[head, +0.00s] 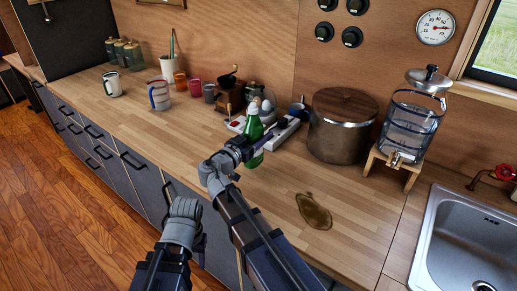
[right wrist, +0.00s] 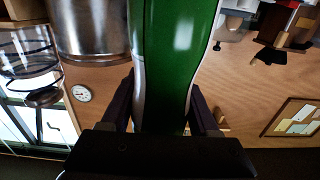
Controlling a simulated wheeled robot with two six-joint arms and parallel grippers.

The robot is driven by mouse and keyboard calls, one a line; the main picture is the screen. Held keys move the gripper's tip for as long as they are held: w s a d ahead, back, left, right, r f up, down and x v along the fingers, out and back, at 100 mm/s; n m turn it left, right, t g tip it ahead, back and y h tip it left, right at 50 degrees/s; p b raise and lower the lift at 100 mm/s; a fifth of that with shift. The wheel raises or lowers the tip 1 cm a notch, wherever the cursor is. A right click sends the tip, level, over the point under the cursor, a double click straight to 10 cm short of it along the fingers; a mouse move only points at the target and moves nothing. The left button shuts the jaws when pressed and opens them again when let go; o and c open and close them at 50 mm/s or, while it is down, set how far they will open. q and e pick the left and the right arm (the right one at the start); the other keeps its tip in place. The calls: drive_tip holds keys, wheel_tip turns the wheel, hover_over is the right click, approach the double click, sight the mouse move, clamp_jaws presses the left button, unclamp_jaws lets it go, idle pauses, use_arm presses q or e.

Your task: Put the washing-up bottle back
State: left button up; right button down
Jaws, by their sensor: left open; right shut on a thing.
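The green washing-up bottle (head: 254,127) stands upright over the counter, in front of a small tray. My right gripper (head: 248,146) is shut around its body. In the right wrist view the bottle (right wrist: 176,65) fills the space between the two dark fingers of the gripper (right wrist: 165,110). I cannot tell whether its base touches the counter. My left gripper (head: 199,243) is low at the counter's front edge, apart from the bottle, and holds nothing that I can see. Its fingers are hard to make out.
The light tray (head: 285,133) holds several small items. A large metal pot (head: 340,128) stands right of it, then a glass dispenser (head: 408,125) and a sink (head: 465,245). A brown puddle (head: 314,211) lies on the counter. Mugs (head: 158,95) and a coffee grinder (head: 229,95) stand left.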

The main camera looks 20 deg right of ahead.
drive_tip(key=shift+f+b, duration=1.8)
drive_tip(key=shift+b, duration=0.05)
drive_tip(key=shift+f, duration=0.15)
drive_tip(key=shift+c, duration=0.7)
unclamp_jaws()
drive_tip(key=shift+r, duration=0.2)
drive_tip(key=shift+s, duration=0.1)
